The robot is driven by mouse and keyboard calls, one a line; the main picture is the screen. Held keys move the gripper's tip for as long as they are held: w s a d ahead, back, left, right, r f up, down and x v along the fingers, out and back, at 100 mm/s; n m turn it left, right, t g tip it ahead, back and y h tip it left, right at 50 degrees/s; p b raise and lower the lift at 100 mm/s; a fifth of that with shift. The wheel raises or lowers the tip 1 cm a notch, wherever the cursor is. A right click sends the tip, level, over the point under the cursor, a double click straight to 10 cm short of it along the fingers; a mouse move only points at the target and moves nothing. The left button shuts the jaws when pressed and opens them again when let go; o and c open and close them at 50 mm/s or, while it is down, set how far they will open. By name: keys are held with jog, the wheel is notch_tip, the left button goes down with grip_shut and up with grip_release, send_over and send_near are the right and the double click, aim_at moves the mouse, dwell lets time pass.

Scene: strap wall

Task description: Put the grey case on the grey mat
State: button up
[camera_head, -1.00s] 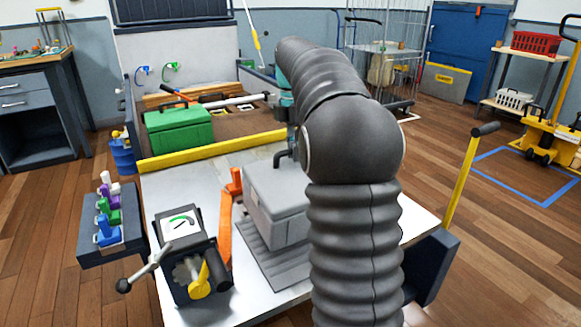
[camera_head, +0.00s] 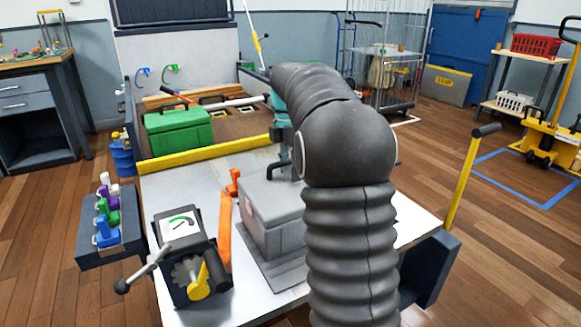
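The grey case (camera_head: 268,212) is a box with a lid and a dark handle at its back edge. It is over the grey mat (camera_head: 270,272), whose ribbed surface shows at the case's front and left. The case looks upright and low on the mat; I cannot tell whether its whole base rests there. My grey ribbed arm hides the right side of both. My gripper (camera_head: 285,148) is at the far side of the case, near the handle, mostly behind my arm. Its fingers are too hidden to show whether they are shut on the handle.
An orange strap (camera_head: 225,230) and a ratchet winch with a gauge (camera_head: 185,262) are left of the mat. A yellow bar (camera_head: 205,152) crosses the table behind. Beyond it a green case (camera_head: 178,130) sits in a brown bay. A rack of coloured clips (camera_head: 108,225) is far left.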

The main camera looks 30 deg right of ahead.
jog(key=shift+d+r, duration=0.1)
jog(key=shift+r, duration=0.15)
dwell(0.3)
notch_tip(320, 180, up, 12)
jog(key=p, duration=0.2)
jog(key=shift+w+p, duration=0.3)
jog(key=shift+w, duration=0.15)
jog(key=s+a+m+t, duration=0.4)
jog(key=s+a+m, duration=0.6)
jog(key=s, duration=0.5)
jog(key=s+a+f+m+t, duration=0.1)
jog(key=s+a+f+m, duration=0.2)
jog(key=s+f, duration=0.3)
jog(key=s+a+f+m+t, duration=0.1)
jog(key=s+a+f+m, duration=0.2)
jog(key=s+f+m, duration=0.2)
jog(key=s+f, duration=0.2)
jog(key=s, duration=0.1)
jog(key=shift+s+a+f+t, duration=0.25)
jog(key=shift+s+a+t, duration=0.1)
jog(key=shift+s+t, duration=0.05)
